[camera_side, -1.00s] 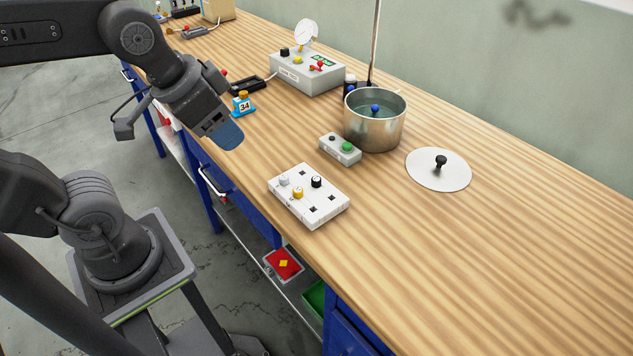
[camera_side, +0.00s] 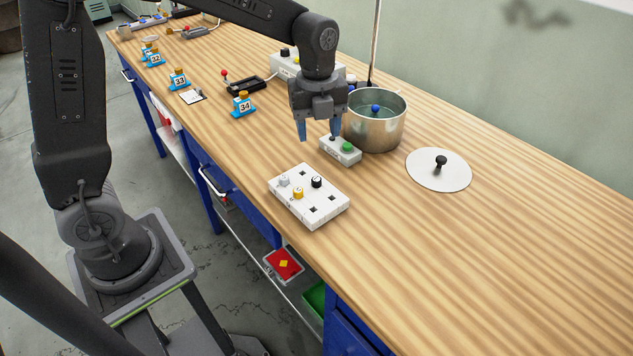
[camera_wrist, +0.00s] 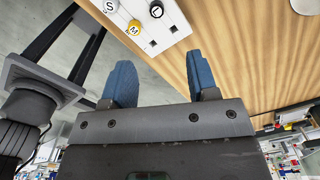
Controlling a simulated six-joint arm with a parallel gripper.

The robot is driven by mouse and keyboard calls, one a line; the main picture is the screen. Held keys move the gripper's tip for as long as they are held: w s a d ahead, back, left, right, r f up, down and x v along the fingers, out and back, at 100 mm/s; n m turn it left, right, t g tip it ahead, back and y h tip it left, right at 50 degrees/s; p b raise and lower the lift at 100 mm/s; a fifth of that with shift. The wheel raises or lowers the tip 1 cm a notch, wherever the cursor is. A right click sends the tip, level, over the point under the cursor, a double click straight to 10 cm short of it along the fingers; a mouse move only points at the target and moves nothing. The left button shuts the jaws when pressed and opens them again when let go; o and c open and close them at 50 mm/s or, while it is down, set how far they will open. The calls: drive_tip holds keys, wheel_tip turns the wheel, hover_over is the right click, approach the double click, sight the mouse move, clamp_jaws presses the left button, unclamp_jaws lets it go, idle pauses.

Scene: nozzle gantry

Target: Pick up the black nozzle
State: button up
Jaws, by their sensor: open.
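The black nozzle (camera_side: 316,182) stands in a white holder block (camera_side: 322,214) on the wooden bench. In the wrist view the black nozzle (camera_wrist: 156,9) has an L on its top and sits near the top edge of the picture. A yellow nozzle (camera_side: 298,193), marked M in the wrist view (camera_wrist: 134,28), and a pale grey nozzle (camera_side: 284,181), marked S there (camera_wrist: 109,6), share the block. My gripper (camera_side: 318,135) points down, above and behind the block in the side view. Its blue fingers (camera_wrist: 160,75) are apart with nothing between them.
A grey box with a green button (camera_side: 347,147) and a metal pot of water (camera_side: 375,137) stand close by my gripper. A round white lid (camera_side: 438,178) lies at the right. The blue stand numbered 34 (camera_side: 243,107) is at the left. The bench's right front is clear.

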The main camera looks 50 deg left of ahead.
hover_over(317, 179)
drive_tip(key=f, duration=0.7)
drive_tip(key=shift+d+f, duration=0.2)
drive_tip(key=shift+f, duration=0.2)
drive_tip(key=shift+s+a+f, duration=0.1)
drive_tip(key=shift+f, duration=1.25)
drive_tip(key=shift+a+f, duration=0.1)
drive_tip(key=shift+f, duration=1.2)
drive_tip(key=shift+c, duration=0.3)
drive_tip(key=c, duration=0.9)
drive_tip(key=shift+r, duration=0.15)
drive_tip(key=shift+c, duration=0.2)
